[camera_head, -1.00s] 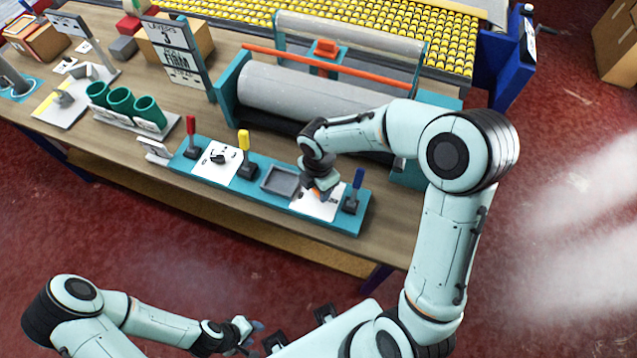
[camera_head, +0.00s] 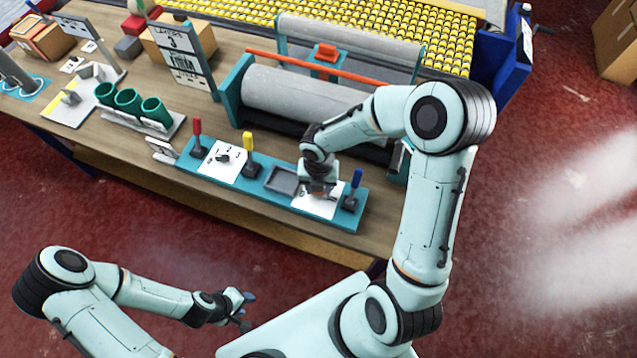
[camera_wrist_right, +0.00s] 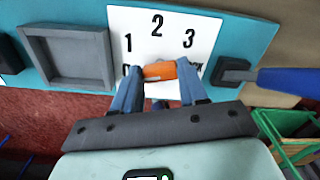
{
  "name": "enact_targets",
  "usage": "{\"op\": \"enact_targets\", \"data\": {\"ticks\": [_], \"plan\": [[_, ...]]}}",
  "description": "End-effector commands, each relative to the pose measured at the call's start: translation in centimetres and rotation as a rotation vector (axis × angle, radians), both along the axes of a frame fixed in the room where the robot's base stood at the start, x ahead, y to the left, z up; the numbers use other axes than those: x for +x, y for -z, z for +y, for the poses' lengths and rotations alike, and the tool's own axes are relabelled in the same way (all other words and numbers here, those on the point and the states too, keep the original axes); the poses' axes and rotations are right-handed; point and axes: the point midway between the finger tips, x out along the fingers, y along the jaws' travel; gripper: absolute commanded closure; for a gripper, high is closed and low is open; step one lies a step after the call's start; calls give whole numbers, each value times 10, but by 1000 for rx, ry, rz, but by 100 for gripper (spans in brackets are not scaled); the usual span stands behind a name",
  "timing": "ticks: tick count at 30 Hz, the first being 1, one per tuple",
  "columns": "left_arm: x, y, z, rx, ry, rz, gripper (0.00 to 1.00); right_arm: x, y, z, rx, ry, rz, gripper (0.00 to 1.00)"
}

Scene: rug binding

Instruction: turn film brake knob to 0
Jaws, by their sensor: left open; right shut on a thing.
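The film brake knob shows as an orange bar (camera_wrist_right: 158,72) in the right wrist view, below the figures 1, 2 and 3 on a white dial plate (camera_wrist_right: 205,28). My right gripper (camera_wrist_right: 160,80) is shut on this knob, one finger at each end. The bar lies nearly level in that view. In the head view the right gripper (camera_head: 318,190) stands over the white plate (camera_head: 310,207) and hides the knob. My left gripper (camera_head: 243,310) is open and empty, away from the table.
The teal panel (camera_head: 268,202) also carries a grey tray (camera_head: 283,181), a blue lever (camera_head: 355,182), a yellow lever (camera_head: 248,145), a red lever (camera_head: 197,130) and a second dial (camera_head: 223,158). A grey roller (camera_head: 290,95) lies behind it.

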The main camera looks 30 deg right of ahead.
Motion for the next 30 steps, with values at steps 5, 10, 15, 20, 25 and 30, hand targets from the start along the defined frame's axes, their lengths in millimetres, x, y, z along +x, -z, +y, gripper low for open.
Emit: {"op": "enact_targets", "data": {"ticks": [5, 10, 15, 20, 25, 30], "plan": [[6, -4, 0, 0, 0, -7, 57, 3, -3, 0, 0, -49, -8, 88], [7, -5, 0, 0, 0, -8, 57, 3, -2, 0, -1, -70, -9, 88], [7, -5, 0, 0, 0, -8, 57, 3, -2, 0, -1, -74, -9, 88], [7, -5, 0, 0, 0, -8, 57, 3, -2, 0, -1, -74, -10, 88], [7, -5, 0, 0, 0, -8, 57, 2, -2, 0, -1, -73, -8, 32], [7, -5, 0, 0, 0, -8, 57, 1, -1, 0, 0, -71, -4, 32]]}}
